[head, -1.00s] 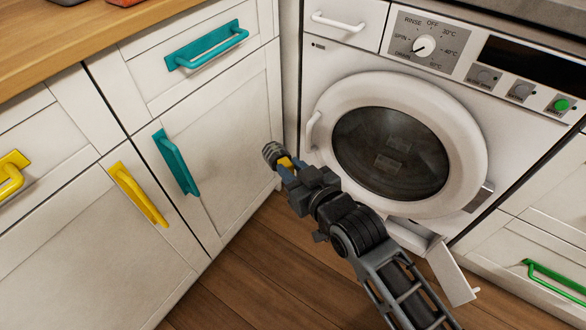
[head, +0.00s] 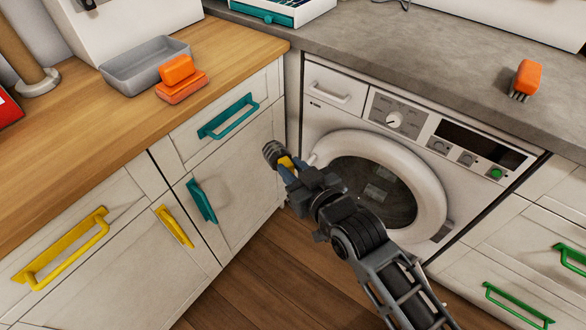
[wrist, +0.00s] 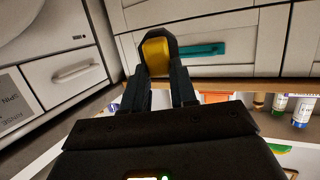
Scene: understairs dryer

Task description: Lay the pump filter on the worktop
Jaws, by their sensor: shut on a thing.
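The pump filter (head: 272,152) has a dark ribbed end and a yellow part. My gripper (head: 287,168) is shut on its yellow part, and the fingers hide some of it. It is held in the air by the corner between the cabinets and the machine, lower in the picture than the worktops. The wrist view shows the filter (wrist: 156,52) between the fingertips. The wooden worktop (head: 75,150) lies to the upper left of my gripper. A grey worktop (head: 420,65) runs above the machine.
On the wooden worktop are a grey tray (head: 130,75) and an orange sponge-like block (head: 181,88). An orange brush (head: 526,77) stands on the grey worktop. Teal handles (head: 228,117) stick out from the cabinet near my gripper. The front of the wooden worktop is clear.

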